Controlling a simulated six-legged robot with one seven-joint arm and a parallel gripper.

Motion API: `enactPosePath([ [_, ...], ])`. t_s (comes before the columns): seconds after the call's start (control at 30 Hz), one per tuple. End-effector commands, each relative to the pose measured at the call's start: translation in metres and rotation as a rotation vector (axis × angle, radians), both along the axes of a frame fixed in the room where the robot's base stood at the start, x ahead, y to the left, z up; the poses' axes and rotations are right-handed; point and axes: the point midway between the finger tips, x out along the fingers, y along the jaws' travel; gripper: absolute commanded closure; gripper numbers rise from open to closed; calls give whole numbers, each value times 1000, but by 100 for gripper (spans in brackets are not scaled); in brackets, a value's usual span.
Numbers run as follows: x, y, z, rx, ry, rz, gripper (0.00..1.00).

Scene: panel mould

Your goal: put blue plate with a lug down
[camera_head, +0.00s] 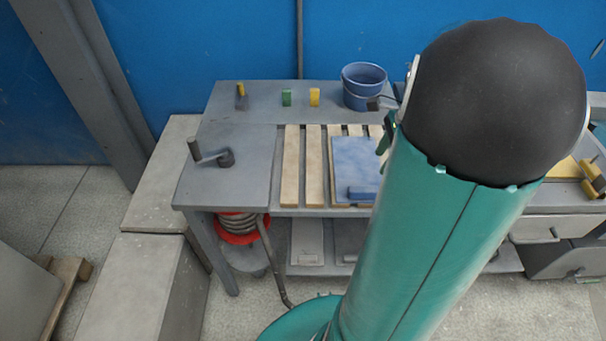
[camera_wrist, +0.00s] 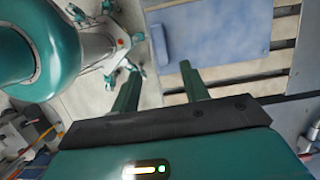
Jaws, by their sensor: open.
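The blue plate (camera_head: 352,160) lies flat on the wooden slats of the workbench, with its right side hidden behind my arm. Its raised blue lug (camera_head: 362,193) is at the near edge. In the wrist view the plate (camera_wrist: 232,35) fills the upper middle, with the lug (camera_wrist: 158,46) on its left. My gripper (camera_wrist: 160,70) is open, its two green fingers apart with nothing between them. The fingertips are just below the plate's edge in that view and do not grip it. In the head view my arm hides most of the gripper.
Wooden slats (camera_head: 291,165) run across the bench (camera_head: 235,155). A blue bucket (camera_head: 363,88) stands behind the plate. A clamp handle (camera_head: 210,155) sits at the left.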

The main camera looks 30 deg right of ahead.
Motion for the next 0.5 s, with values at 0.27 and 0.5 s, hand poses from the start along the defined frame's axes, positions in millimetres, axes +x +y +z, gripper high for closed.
enactPosePath([
  [0.27,33,92,43,-195,-94,516,55],
  [0.5,33,202,81,-445,-229,1183,55],
])
